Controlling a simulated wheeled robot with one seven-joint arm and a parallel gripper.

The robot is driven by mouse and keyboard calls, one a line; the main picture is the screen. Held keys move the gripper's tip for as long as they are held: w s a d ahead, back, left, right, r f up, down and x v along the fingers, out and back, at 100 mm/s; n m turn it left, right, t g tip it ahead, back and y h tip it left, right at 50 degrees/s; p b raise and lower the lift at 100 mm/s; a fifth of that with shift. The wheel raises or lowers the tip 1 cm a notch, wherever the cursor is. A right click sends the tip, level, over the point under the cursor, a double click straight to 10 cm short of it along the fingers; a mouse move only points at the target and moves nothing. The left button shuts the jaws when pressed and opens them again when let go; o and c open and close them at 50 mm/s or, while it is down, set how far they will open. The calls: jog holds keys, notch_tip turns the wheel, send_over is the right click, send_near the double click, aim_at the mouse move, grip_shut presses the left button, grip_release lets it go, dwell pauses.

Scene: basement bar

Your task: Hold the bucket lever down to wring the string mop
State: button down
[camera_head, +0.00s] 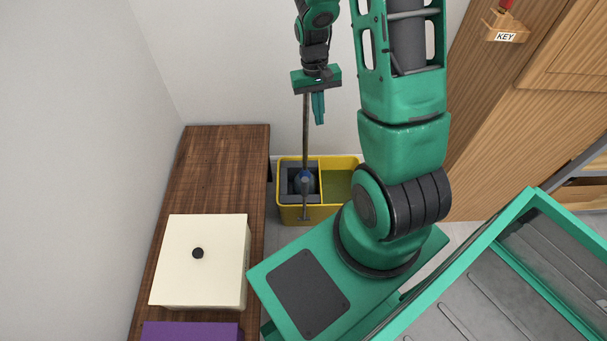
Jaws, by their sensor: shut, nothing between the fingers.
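The yellow mop bucket (287,215) stands on the floor by the back wall. A dark grey wringer (286,181) fills its left part, and greenish water (338,186) shows in its right part. The string mop's thin pole (306,135) rises upright from the wringer, with a bluish mop head (303,181) partly visible inside. A thin grey bar with a short crosspiece, seemingly the lever (304,208), shows at the bucket's front. My gripper (319,122) is shut and empty, pointing down above the bucket, just right of the pole; contact with the pole cannot be told.
A dark wooden bench (203,180) runs left of the bucket, bearing a cream box (208,260) with a black knob and a purple box (190,332). Wooden cabinets (500,110) stand at the right, with a KEY holder (505,30). Walls close off the back and left.

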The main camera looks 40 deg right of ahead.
jog(key=y, duration=0.1)
send_near(305, 187)
jog(key=w, duration=0.1)
jog(key=w+d, duration=0.1)
jog(key=w, duration=0.1)
jog(key=w+d, duration=0.1)
jog(key=shift+w+d+r, duration=0.15)
jog(key=shift+w+r, duration=0.15)
jog(key=shift+r, duration=0.1)
notch_tip(305, 187, down, 10)
jog(key=s, duration=0.2)
jog(key=shift+a, duration=0.35)
jog(key=shift+r, duration=0.15)
